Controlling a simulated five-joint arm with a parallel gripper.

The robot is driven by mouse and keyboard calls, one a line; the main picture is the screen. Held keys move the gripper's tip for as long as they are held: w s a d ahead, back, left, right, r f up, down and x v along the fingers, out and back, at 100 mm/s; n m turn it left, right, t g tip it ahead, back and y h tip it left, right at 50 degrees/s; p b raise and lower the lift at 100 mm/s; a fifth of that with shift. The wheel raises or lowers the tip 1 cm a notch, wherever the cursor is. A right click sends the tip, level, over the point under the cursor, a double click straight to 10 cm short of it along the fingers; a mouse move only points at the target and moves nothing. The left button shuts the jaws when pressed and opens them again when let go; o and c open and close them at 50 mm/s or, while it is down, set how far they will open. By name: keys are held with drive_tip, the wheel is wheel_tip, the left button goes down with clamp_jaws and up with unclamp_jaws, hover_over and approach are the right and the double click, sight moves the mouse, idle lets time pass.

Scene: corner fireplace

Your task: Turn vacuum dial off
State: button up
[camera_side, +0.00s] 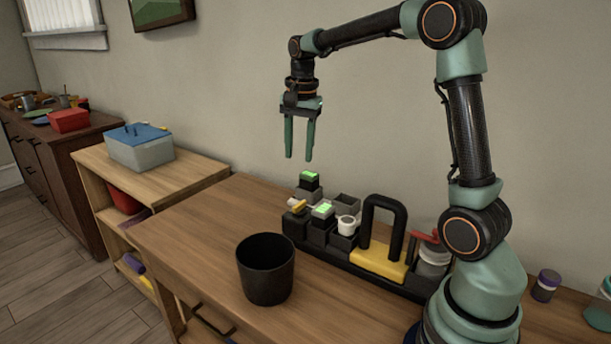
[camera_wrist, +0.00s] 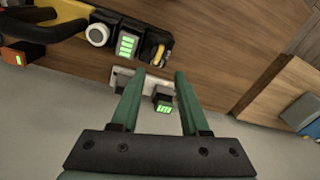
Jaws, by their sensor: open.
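A black bench unit (camera_side: 335,250) stands on the wooden worktop against the wall and carries several small modules. A round white knob (camera_side: 346,223) sits on its front, and it also shows at the upper left of the wrist view (camera_wrist: 98,34). I cannot tell for certain whether this is the vacuum dial. Beside it is a module with a green lit display (camera_side: 323,209), also in the wrist view (camera_wrist: 128,45). A second green display (camera_side: 310,175) stands behind. My gripper (camera_side: 299,158) points down above the unit's back left, open and empty, apart from everything.
A black bin (camera_side: 266,269) stands in front of the unit. A tall black handle on a yellow base (camera_side: 379,262) and a red-handled canister (camera_side: 433,260) stand to the right. The worktop's left part is clear. A lower shelf holds a blue-lidded box (camera_side: 140,148).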

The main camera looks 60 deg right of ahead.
sight(303, 201)
drive_tip(key=d+f+m, duration=0.1)
drive_tip(key=f, duration=0.4)
drive_tip(key=w+d+f+m, duration=0.1)
drive_tip(key=f, duration=0.4)
drive_tip(key=d+f+m+g, duration=0.1)
drive_tip(key=d+f, duration=0.1)
drive_tip(key=f, duration=0.3)
drive_tip(key=shift+w, duration=0.4)
drive_tip(key=shift+r, duration=0.1)
clamp_jaws()
